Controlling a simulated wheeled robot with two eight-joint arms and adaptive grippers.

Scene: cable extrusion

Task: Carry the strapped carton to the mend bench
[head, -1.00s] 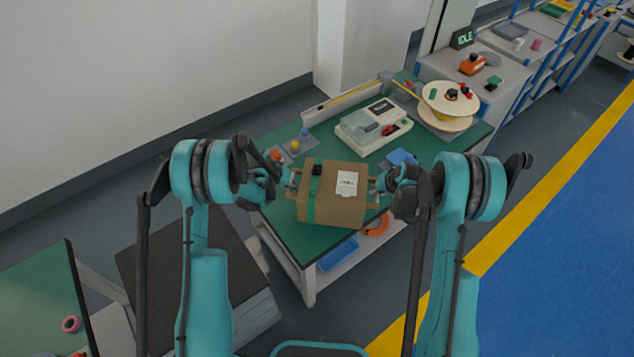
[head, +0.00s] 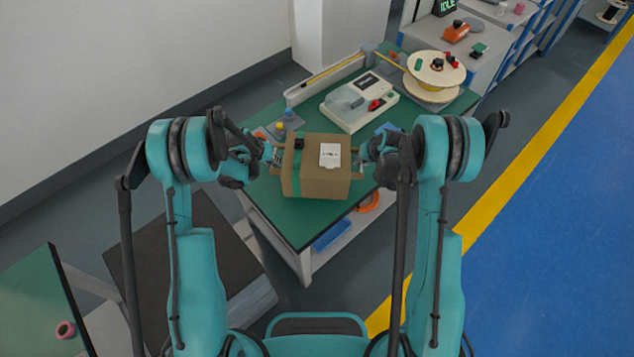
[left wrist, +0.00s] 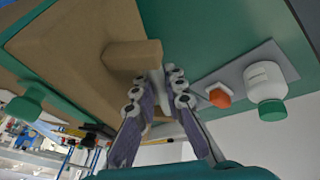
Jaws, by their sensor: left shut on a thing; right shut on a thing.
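The strapped carton (head: 309,183) is a brown box with a green strap and a white label on top. In the head view it appears upright over the near part of the green-topped bench (head: 298,227); I cannot tell whether it touches the top. My left gripper (head: 275,158) is shut at its left side. The left wrist view shows the fingers (left wrist: 164,85) at a brown bar (left wrist: 132,55) sticking out of the carton (left wrist: 70,50). My right gripper (head: 358,165) is shut at its right side; its fingertips are small and partly hidden by the arm.
On the bench stand a pale machine (head: 358,102), a cable spool (head: 437,70) and a grey plate with small bottles (head: 284,122). A dark-topped stand (head: 180,260) is at the lower left. A blue floor area (head: 550,230) lies clear to the right.

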